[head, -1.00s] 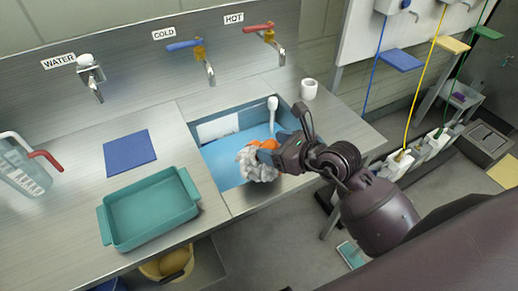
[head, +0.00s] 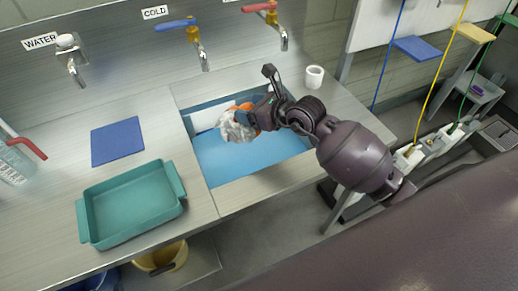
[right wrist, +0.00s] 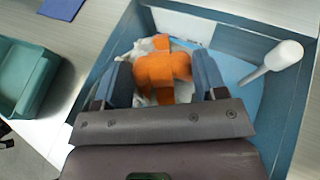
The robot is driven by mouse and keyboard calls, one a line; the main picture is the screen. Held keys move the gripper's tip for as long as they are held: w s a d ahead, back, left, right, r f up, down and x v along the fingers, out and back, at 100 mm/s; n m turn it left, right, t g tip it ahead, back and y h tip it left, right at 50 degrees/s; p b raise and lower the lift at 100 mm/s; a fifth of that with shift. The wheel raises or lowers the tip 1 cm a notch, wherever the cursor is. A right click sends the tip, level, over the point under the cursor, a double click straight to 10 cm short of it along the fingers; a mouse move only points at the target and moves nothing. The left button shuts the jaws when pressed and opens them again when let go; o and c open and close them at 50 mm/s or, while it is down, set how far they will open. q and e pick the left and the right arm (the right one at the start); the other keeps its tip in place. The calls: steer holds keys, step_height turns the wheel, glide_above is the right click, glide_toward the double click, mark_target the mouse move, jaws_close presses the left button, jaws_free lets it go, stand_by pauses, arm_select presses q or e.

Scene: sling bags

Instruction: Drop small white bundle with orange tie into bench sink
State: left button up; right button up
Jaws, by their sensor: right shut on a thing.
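The small white bundle (head: 236,128) with its orange tie (head: 244,107) is held by my right gripper (head: 262,112), over the blue-lined bench sink (head: 250,157). In the right wrist view the orange tie (right wrist: 162,68) sits between the two fingers of my right gripper (right wrist: 165,80), with white material showing behind it. The sink (right wrist: 228,68) surrounds the bundle in that view. How high the bundle is above the sink floor is hard to tell. My left gripper is not in view.
A white cup (head: 314,76) stands right of the sink. A teal tray (head: 130,205) and blue mat (head: 117,141) lie to the left. Taps (head: 192,40) hang over the back edge.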

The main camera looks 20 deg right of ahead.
step_height(320, 180, down, 5)
steer(key=b, duration=0.4)
steer(key=shift+f, duration=0.3)
steer(key=o, duration=1.4)
steer(key=shift+c, duration=0.2)
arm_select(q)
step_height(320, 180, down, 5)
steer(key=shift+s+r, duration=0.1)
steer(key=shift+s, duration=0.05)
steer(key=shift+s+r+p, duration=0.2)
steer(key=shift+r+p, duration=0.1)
arm_select(e)
steer(key=v, duration=1.1)
